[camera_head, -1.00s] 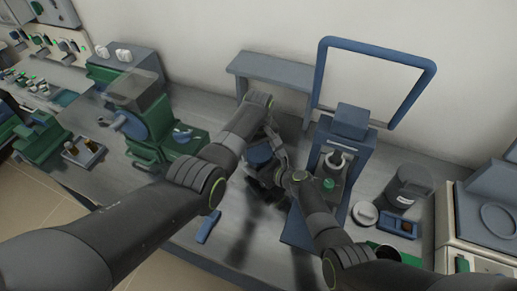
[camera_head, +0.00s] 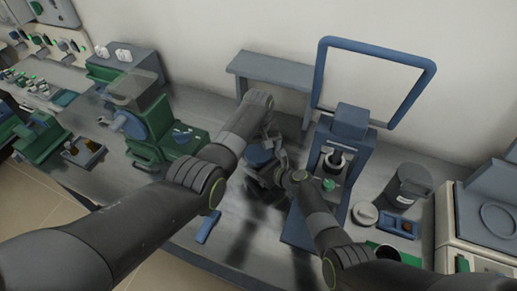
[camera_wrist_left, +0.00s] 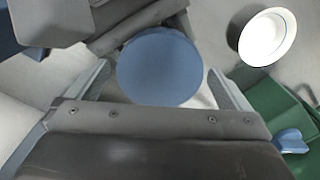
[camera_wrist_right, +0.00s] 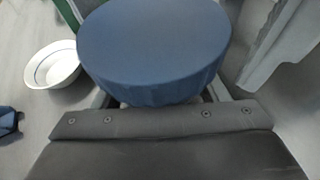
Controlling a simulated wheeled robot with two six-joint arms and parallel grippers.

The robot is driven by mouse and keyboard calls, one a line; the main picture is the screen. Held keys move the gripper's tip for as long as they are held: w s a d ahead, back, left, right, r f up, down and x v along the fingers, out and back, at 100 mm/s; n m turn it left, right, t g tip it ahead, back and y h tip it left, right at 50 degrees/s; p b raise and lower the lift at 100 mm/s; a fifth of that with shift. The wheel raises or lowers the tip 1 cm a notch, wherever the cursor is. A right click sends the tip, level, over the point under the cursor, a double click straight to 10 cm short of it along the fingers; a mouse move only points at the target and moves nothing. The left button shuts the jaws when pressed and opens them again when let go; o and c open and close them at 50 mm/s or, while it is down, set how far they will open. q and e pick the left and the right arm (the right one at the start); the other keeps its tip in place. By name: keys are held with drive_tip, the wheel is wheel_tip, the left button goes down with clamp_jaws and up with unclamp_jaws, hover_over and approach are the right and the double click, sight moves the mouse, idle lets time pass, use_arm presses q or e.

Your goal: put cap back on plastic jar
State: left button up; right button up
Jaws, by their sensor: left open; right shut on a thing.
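The round blue cap (camera_head: 260,157) is in the middle of the bench, between my two grippers. In the left wrist view the cap (camera_wrist_left: 160,68) lies between the fingers of my left gripper (camera_wrist_left: 160,82), which is open with a finger on each side. In the right wrist view the ribbed cap (camera_wrist_right: 155,45) is seen from close by, just beyond my right gripper (camera_wrist_right: 160,97). The right gripper is shut on the plastic jar beneath the cap. The jar is almost wholly hidden, so how the cap sits on it cannot be told.
A white bowl (camera_wrist_left: 267,37) lies beside the grippers. A blue press (camera_head: 345,150) stands right of them, with a dark lidded container (camera_head: 408,187) further right. A green machine (camera_head: 170,140) stands left. A small blue bar (camera_head: 208,226) lies near the front edge.

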use_arm(q)
drive_tip(key=shift+r, duration=2.15)
drive_tip(key=n, duration=0.1)
drive_tip(key=r+n, duration=0.1)
drive_tip(key=shift+r+n, duration=0.3)
drive_tip(key=shift+n, duration=0.1)
wheel_tip(320, 180, up, 2)
drive_tip(key=n, duration=0.4)
drive_tip(key=shift+f, duration=4.05)
